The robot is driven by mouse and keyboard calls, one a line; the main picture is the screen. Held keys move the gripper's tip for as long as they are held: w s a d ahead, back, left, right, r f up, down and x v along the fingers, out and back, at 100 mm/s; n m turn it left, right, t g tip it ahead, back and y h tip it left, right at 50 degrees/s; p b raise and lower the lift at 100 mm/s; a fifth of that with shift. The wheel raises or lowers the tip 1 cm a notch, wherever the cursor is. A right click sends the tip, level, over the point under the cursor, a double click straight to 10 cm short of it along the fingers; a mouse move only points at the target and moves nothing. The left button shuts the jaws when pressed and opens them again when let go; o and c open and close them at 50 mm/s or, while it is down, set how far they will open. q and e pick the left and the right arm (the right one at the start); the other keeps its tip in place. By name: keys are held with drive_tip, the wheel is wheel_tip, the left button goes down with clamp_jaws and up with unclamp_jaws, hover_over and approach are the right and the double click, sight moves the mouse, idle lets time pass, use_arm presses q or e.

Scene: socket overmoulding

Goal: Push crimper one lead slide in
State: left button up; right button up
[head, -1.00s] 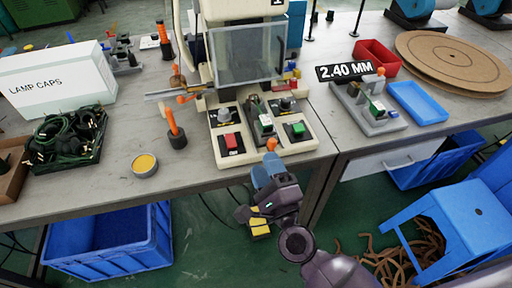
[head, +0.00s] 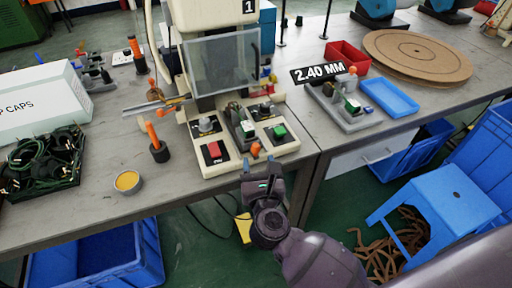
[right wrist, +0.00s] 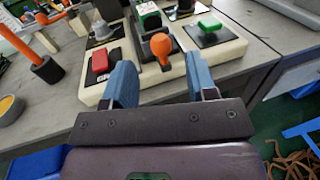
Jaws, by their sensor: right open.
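Crimper one is the cream machine with a "1" plate (head: 248,6) and a clear guard (head: 221,64). Its lead slide (head: 240,127) is a grey block carrying a green part, between the red and green buttons. The slide's orange knob (head: 255,150) points toward me at the base's front edge. My right gripper (head: 261,174) is just in front of the knob. In the right wrist view the open blue fingers (right wrist: 161,80) stand either side of the knob's line, with the knob (right wrist: 161,46) ahead between them. Nothing is held. My left gripper is out of view.
The red button (head: 214,150) and green button (head: 279,131) flank the slide. An upright orange-handled lever (head: 156,143) and a yellow-filled tin (head: 127,181) stand left. A second fixture (head: 345,107) sits by the "2.40 MM" sign. Blue stool (head: 442,190) stands right.

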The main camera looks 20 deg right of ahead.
sight(256, 149)
drive_tip(key=shift+x, duration=2.75)
clamp_jaws()
drive_tip(key=shift+w, duration=0.1)
